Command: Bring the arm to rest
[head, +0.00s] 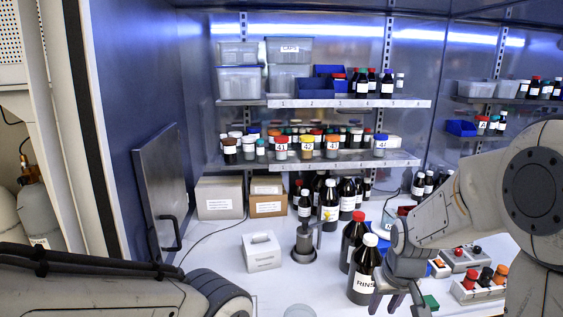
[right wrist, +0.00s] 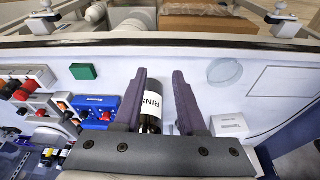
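My right gripper (head: 398,297) is open beside a dark bottle labelled "RINS…" (head: 363,278) with a white cap. In the right wrist view the open fingers (right wrist: 160,78) show the same bottle (right wrist: 152,104) in the gap between them, close to the left finger; I cannot tell whether they touch. The gripper looks empty. My left arm comes in low at the left of the head view, and its gripper is out of view.
A dark red-capped bottle (head: 352,238) stands behind the rinse bottle. A white box (head: 261,251) and a grey cylindrical stand (head: 304,246) are to the left. Racks with coloured caps (head: 478,286) are at the right. Shelves (head: 345,102) of bottles line the back. A green block (right wrist: 83,71) lies nearby.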

